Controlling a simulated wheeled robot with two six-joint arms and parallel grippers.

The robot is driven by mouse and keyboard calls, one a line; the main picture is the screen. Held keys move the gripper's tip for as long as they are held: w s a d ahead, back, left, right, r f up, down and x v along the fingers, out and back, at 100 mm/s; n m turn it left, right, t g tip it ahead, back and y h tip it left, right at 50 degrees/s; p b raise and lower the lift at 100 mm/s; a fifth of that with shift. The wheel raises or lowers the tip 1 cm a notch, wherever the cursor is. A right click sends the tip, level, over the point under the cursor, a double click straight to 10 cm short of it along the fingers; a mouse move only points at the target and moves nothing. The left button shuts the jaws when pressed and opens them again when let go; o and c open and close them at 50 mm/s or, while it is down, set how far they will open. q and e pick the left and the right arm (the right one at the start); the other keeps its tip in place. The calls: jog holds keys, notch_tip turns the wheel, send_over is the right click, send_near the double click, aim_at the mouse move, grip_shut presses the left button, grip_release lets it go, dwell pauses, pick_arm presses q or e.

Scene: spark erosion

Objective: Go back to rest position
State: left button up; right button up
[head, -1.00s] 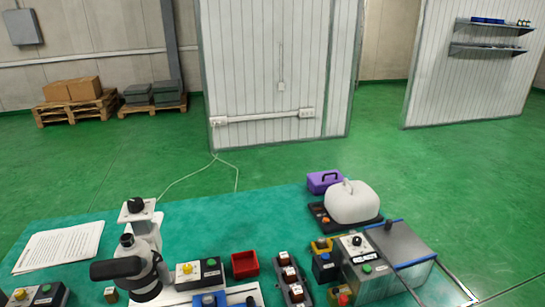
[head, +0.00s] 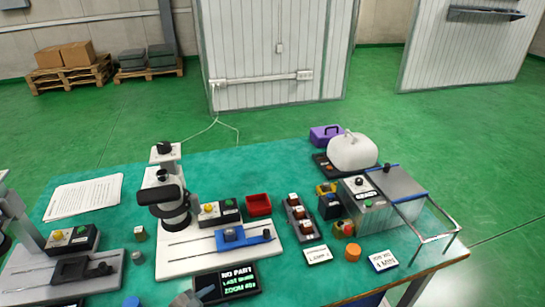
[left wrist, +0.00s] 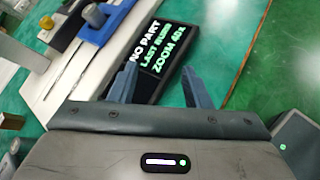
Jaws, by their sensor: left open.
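My left gripper (left wrist: 160,88) is open and empty in the left wrist view, its two fingers apart in front of the dark display (left wrist: 160,62). In the head view only a grey tip of my left gripper (head: 187,298) shows at the bottom edge, beside the display (head: 226,282), which reads "NO PART". My right gripper is not in view.
On the green table (head: 225,165) stand a microscope (head: 168,195) on a white base, a red bin (head: 258,204), a block with several buttons (head: 300,218) and a grey tank (head: 372,210). A paper sheet (head: 84,198) lies at left. Open floor surrounds the table's far side.

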pick_arm(q)
jog(key=s+m, duration=0.1)
jog(key=m, duration=0.1)
jog(key=s+a+m+g, duration=0.1)
jog(key=s+m, duration=0.1)
jog(key=s+a+m, duration=0.1)
jog(key=m, duration=0.1)
jog(key=shift+s+a+f+g+y, duration=0.1)
jog(key=shift+s+f+g+y, duration=0.2)
jog(key=shift+s+y, duration=0.1)
jog(key=s+a+r+m+g+y, duration=0.1)
jog(key=s+a+m+g+y, duration=0.3)
jog(key=s+m, duration=0.5)
jog(key=s+a+r+m+g+y, duration=0.1)
jog(key=s+a+r+m+y, duration=0.1)
jog(key=s+a+m, duration=0.7)
notch_tip(320, 180, down, 34)
jog(key=w+m+g+b, duration=0.1)
jog(key=w+b, duration=0.1)
jog(key=s+f+g, duration=0.1)
jog(key=s+f, duration=1.7)
jog(key=shift+s+a+f+b, duration=0.15)
jog(key=shift+a+f+b, duration=0.2)
jog(key=shift+a+f, duration=0.1)
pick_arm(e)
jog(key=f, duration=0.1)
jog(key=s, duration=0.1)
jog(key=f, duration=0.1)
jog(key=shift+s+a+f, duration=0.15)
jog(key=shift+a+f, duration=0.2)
